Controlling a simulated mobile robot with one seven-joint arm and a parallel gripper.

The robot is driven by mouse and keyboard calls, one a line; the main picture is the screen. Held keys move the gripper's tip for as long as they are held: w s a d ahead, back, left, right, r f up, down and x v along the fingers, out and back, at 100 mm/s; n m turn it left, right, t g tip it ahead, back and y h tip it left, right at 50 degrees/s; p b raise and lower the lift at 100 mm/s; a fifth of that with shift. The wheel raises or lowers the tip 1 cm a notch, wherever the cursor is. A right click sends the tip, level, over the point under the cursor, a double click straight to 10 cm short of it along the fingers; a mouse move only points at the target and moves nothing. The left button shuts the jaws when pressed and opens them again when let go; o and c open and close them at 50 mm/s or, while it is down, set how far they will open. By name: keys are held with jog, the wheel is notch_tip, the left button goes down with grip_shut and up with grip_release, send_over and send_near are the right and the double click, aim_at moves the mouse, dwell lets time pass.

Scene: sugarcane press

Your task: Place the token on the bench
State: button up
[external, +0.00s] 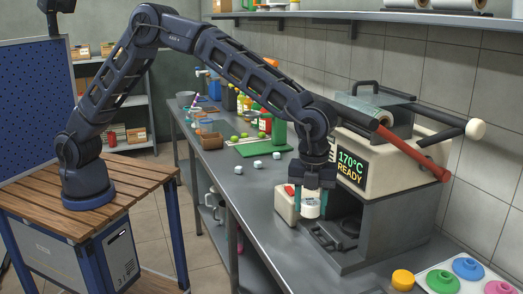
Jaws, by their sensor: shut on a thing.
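My gripper (312,197) points down in front of the sealing machine (400,150), at the open bay in its front. It is shut on a small white and pale blue round piece (310,208), which looks like a cup; I cannot tell whether this is the token. The fingers partly hide it, and I cannot tell whether its underside touches anything. The long grey metal bench (225,190) runs below and behind the gripper. Nothing else in view is clearly a token.
Several small white cubes (257,164) lie on the bench left of the machine. A green board (262,148) and bottles stand farther back. A red lever (415,152) slants out from the machine. A yellow piece (402,280) and a tray of coloured lids (430,272) are front right.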

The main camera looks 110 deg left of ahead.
jog(key=s+a+f+n, duration=0.2)
jog(key=s+a+f, duration=0.35)
jog(key=a, duration=0.25)
notch_tip(320, 180, up, 6)
jog(key=n, duration=1)
send_over(234, 162)
notch_tip(234, 162, down, 20)
jog(key=shift+w+f, duration=0.1)
jog(key=shift+w, duration=0.05)
jog(key=o, duration=0.8)
jog(key=shift+c, duration=0.2)
jog(key=shift+o, duration=1.1)
